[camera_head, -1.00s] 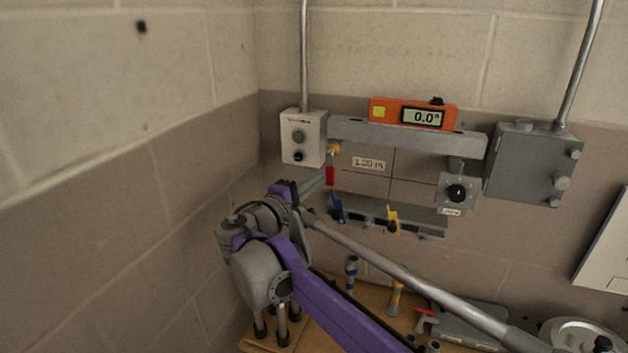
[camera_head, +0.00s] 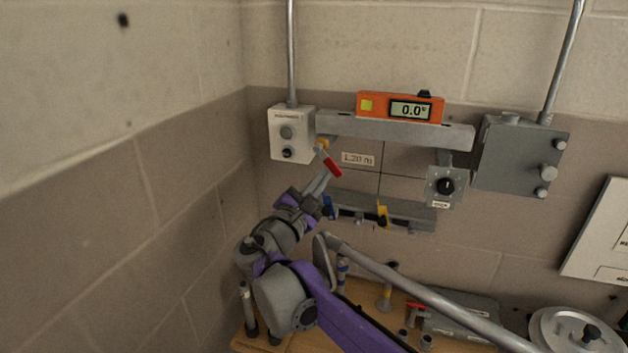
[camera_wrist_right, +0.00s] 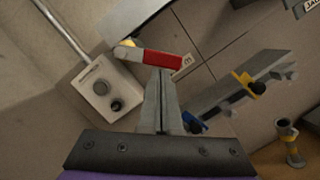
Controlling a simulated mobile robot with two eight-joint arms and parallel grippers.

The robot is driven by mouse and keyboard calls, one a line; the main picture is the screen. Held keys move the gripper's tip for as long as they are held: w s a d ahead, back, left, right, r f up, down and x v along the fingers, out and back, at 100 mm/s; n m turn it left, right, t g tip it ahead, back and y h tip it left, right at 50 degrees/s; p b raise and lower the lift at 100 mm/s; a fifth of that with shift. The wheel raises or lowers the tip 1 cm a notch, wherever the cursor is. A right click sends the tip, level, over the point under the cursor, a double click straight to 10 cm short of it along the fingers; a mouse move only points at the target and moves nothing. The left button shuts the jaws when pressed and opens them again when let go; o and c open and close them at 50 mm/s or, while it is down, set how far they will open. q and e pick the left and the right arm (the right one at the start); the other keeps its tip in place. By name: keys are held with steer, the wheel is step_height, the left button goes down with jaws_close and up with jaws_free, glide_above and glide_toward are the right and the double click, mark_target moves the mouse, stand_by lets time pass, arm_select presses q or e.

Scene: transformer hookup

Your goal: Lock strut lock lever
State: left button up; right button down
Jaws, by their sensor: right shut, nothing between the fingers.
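The strut lock lever (camera_head: 328,160) has a red grip and a light pivot end by a yellow part at the left end of the grey wall beam. In the head view its red grip is tilted, pointing down and right. It also shows in the right wrist view (camera_wrist_right: 148,56), where it lies across just beyond my fingertips. My right gripper (camera_head: 322,178) is shut with nothing between its fingers. Its fingertips (camera_wrist_right: 160,75) are at the red grip, touching it or very close; I cannot tell which. My left gripper is not in view.
An orange level (camera_head: 400,107) reading 0.0° sits on the grey beam (camera_head: 440,135). A grey switch box (camera_head: 292,134) is close left of the lever. A lower rail (camera_head: 400,212) with blue and yellow clamps is below. A dial box (camera_head: 445,186) hangs at right.

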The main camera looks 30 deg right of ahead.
mark_target(338, 170)
steer(key=n, duration=0.2)
steer(key=s+d+n+t, duration=0.1)
steer(key=r+n, duration=0.1)
steer(key=n, duration=0.1)
steer(key=shift+s+d+r+n+t+y, duration=0.1)
steer(key=shift+s+d+n+t+y, duration=0.1)
steer(key=shift+s+n+t+y, duration=0.15)
steer(key=n, duration=0.2)
steer(key=r+n+t+p, duration=0.1)
steer(key=shift+s+d+n, duration=0.3)
steer(key=shift+s+n, duration=0.05)
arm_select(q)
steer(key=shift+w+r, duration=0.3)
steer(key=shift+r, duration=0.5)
arm_select(e)
steer(key=shift+r, duration=0.2)
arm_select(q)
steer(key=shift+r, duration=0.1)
arm_select(e)
steer(key=shift+s+d+r, duration=0.1)
